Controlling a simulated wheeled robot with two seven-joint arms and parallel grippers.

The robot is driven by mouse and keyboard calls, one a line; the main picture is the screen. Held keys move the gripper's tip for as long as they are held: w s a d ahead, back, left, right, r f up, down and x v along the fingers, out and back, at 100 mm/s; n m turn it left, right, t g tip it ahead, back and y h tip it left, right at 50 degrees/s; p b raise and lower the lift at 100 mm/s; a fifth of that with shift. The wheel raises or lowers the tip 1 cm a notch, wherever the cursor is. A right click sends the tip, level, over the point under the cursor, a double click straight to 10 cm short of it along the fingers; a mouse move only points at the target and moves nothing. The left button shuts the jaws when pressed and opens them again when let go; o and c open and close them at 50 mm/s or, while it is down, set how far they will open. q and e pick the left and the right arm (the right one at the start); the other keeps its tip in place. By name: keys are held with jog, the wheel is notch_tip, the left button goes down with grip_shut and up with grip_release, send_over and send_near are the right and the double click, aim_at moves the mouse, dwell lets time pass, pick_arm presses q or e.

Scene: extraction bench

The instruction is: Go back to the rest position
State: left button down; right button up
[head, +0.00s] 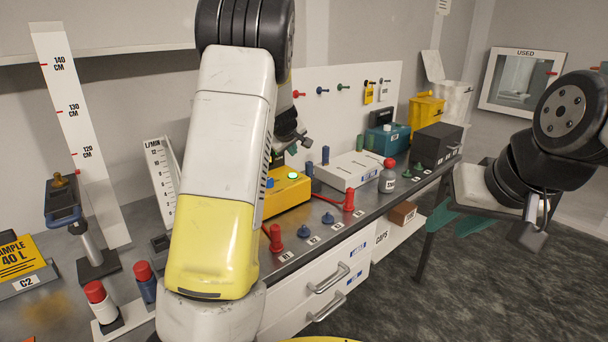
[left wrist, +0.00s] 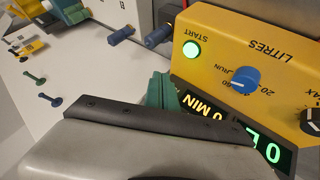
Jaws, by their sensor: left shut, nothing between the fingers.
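My left gripper (head: 278,158) is mostly hidden behind my white and yellow arm in the head view, near the yellow box (head: 290,193) on the bench. In the left wrist view its green fingers (left wrist: 161,100) are shut and empty, in front of the yellow box (left wrist: 255,60). I cannot tell whether they touch it. The box's round START button (left wrist: 191,49) glows green, and its display is lit and partly covered by my gripper.
A tall height scale (head: 80,130) stands at the left. Open floor (head: 400,300) lies at the lower right.

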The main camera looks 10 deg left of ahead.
dwell(0.3)
pick_arm(q)
jog(key=s+d+r+m+g+h, duration=0.1)
jog(key=s+d+r+m, duration=0.15)
jog(key=s, duration=0.55)
jog(key=s+d+r+m+h, duration=0.2)
jog(key=s+r, duration=0.2)
jog(key=s, duration=0.5)
jog(key=s+d+r+m+g+h, duration=0.1)
jog(key=s+d+r+m, duration=0.2)
jog(key=s, duration=0.5)
jog(key=s+f+m+g+y, duration=0.1)
jog(key=s+m, duration=0.2)
jog(key=s, duration=1.5)
jog(key=shift+d+f, duration=0.15)
jog(key=shift+f, duration=0.25)
